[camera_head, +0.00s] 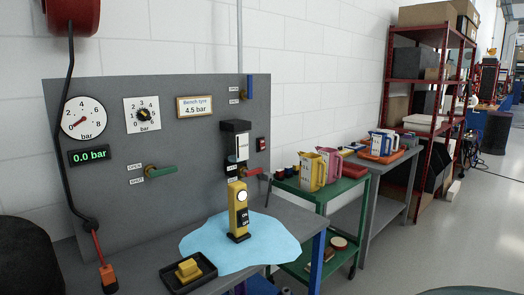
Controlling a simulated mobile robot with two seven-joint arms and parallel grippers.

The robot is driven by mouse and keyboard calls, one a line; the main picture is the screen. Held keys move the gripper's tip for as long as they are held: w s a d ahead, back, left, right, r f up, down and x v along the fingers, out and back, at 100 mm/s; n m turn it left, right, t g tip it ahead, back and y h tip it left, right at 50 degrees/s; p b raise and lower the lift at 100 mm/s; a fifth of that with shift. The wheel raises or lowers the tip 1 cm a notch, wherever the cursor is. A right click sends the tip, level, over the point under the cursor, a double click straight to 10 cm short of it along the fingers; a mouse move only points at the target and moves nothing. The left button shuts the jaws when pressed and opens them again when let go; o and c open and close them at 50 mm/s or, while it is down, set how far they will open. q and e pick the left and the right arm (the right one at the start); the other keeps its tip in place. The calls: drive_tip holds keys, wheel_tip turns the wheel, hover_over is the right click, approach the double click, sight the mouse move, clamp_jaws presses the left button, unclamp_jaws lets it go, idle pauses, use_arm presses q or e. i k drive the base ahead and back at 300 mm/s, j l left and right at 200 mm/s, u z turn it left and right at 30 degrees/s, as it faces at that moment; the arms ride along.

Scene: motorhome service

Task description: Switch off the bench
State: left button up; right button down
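The bench has a grey upright panel (190,125) with gauges and valves. A small red and black switch (262,144) sits at the panel's right side; its position is too small to read. A yellow post-like unit (238,212) with a round white face and a black lower part stands upright on the bench top, on a light blue patch (205,241). The digital display (90,155) is lit and reads 0.0 bar. Neither of my grippers is in view.
The panel has a green lever (162,170), a blue handle (249,87) and a red handle (254,171). A black tray (206,278) holds a yellow block.

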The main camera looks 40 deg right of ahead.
sight(262, 142)
drive_tip(key=l+u, duration=0.15)
drive_tip(key=l, duration=2)
drive_tip(key=k, duration=0.05)
